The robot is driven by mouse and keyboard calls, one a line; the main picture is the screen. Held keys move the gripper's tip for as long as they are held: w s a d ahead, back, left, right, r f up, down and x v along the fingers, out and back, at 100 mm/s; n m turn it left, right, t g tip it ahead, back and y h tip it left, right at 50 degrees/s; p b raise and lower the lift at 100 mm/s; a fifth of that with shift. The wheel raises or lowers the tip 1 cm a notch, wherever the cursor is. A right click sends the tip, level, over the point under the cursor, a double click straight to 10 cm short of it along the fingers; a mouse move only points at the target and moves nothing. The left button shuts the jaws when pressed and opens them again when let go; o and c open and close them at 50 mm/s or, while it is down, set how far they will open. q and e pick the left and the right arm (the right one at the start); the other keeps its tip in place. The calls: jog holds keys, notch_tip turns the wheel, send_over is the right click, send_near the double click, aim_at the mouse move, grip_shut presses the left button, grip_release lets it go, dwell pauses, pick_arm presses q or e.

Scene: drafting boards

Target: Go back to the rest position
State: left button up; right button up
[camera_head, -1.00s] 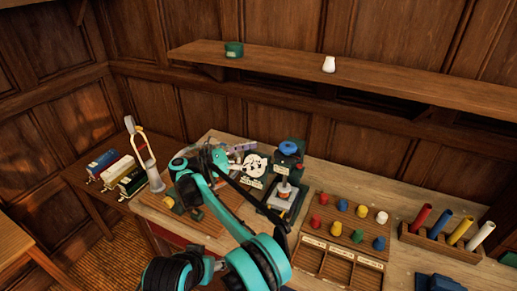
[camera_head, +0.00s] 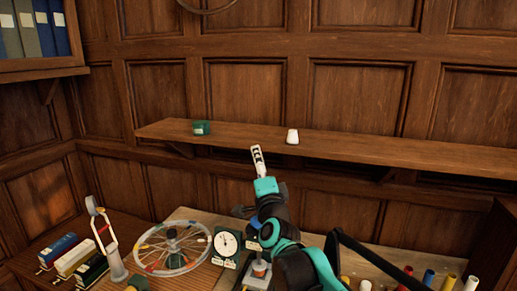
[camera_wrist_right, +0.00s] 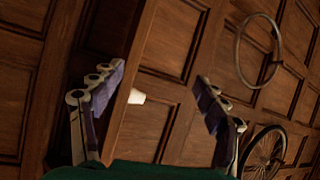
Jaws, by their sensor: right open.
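My right arm comes up from the bottom of the head view. Its gripper (camera_head: 257,157) points upward in front of the wall shelf (camera_head: 350,147). In the right wrist view the two fingers of the right gripper (camera_wrist_right: 160,76) stand wide apart with nothing held between them. A white cup (camera_head: 292,136) stands on the shelf, to the right of the gripper; it also shows beyond the fingers in the wrist view (camera_wrist_right: 137,97). My left gripper is not in view.
A green box (camera_head: 201,128) sits on the shelf. Coloured tubes (camera_head: 428,278) are at lower right. A hoop (camera_wrist_right: 259,50) hangs on the panelled wall.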

jog(key=s+d+f+n+g+h, duration=0.1)
jog(key=s+d+f+n+g, duration=0.3)
jog(key=s+f, duration=0.7)
jog(key=s+d+f+n+g+h+b, duration=0.1)
jog(key=s+d+f+n+g, duration=0.3)
jog(key=s+d+f, duration=0.3)
jog(key=s+d+f+n+g+h, duration=0.1)
jog(key=s+d+f+n+g, duration=0.4)
jog(key=s+f, duration=1)
notch_tip(320, 180, down, 2)
jog(key=shift+s+d+f+n, duration=0.15)
jog(key=shift+s+d+n, duration=0.15)
jog(key=shift+d, duration=0.5)
